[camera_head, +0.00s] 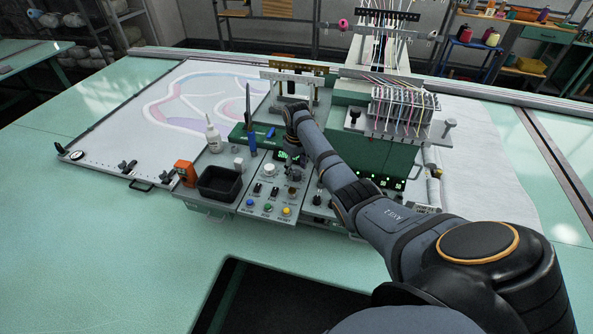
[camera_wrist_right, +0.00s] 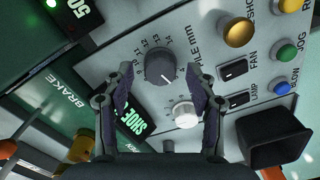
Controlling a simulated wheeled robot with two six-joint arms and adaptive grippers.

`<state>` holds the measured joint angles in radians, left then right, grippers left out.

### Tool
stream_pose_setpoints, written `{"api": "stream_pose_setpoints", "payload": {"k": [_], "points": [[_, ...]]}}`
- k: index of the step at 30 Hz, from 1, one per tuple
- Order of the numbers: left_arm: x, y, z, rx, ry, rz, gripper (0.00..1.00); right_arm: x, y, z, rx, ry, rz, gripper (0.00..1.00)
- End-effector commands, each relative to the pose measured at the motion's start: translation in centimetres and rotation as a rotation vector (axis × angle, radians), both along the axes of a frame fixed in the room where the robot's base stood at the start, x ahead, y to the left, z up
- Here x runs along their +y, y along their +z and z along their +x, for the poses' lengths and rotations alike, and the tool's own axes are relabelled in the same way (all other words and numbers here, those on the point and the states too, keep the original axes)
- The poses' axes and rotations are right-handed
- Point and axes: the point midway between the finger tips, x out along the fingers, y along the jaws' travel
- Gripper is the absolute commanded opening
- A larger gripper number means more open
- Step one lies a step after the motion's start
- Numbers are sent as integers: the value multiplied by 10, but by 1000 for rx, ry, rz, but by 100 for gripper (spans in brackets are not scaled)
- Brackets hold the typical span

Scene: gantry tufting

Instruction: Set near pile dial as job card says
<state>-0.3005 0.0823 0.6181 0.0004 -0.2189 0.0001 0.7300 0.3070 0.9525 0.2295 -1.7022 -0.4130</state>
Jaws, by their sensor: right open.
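The dark pile dial (camera_wrist_right: 160,67) sits on a light grey panel, with "PILE mm" printed beside it and an arc of numbers around it. A small light mark shows at its lower right in the wrist view; I cannot tell which number it marks. My right gripper (camera_wrist_right: 161,76) is open, its fingertips on either side of the dial, with no clear contact. In the head view the right gripper (camera_head: 291,152) hangs over the control panel, partly hiding the dial (camera_head: 293,175). I cannot make out a job card. My left gripper is not in view.
A black bin (camera_head: 220,183) and a white bottle (camera_head: 213,138) stand left of the panel. The green machine head (camera_head: 375,150) is at right.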

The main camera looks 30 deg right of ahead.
Motion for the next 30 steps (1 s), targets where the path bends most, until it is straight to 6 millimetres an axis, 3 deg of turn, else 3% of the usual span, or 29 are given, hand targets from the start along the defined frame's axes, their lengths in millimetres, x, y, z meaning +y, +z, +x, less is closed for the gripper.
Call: {"api": "stream_pose_setpoints", "payload": {"k": [6,13,18,30], "points": [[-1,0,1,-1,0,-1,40,0,54,1,-6,0,-2,57],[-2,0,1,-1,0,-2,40,0,96,1,-5,0,-2,57],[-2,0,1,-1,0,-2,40,0,107,0,-2,0,-1,57],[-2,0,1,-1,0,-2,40,0,107,0,-1,0,-1,57]]}}
